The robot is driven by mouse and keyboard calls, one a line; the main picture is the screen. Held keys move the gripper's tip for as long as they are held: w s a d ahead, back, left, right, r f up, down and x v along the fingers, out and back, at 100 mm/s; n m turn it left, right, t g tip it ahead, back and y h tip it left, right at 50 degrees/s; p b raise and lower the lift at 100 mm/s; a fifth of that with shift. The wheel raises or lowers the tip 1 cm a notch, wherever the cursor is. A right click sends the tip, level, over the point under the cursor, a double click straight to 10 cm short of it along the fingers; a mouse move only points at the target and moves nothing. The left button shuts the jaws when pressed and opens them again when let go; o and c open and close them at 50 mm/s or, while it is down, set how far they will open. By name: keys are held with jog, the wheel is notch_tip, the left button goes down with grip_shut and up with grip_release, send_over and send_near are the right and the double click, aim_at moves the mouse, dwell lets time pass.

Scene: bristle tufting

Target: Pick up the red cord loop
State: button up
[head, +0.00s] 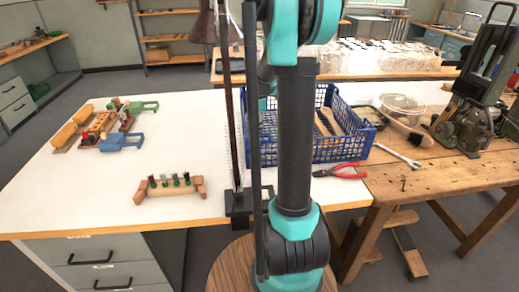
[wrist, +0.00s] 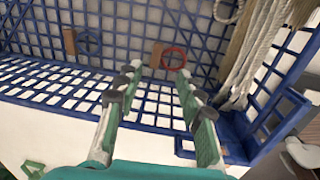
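The red cord loop (wrist: 174,58) shows in the wrist view as a small red ring inside the blue plastic crate (wrist: 150,119), by a small brown piece (wrist: 157,54). My gripper (wrist: 159,72) is open and empty, its fingers reaching over the crate's near wall toward the loop. The loop appears just beyond the right fingertip, apart from it; the exact gap cannot be told. In the head view the crate (head: 343,149) stands right of centre. My arm hides part of it there, and the loop cannot be made out.
A wooden block with tufts (head: 170,186) lies on the white table (head: 90,205), which has free room at left.

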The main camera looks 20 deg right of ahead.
jog(key=shift+d+f, duration=0.2)
jog(key=shift+f, duration=3.45)
jog(key=shift+c, duration=0.2)
jog(key=c, duration=0.3)
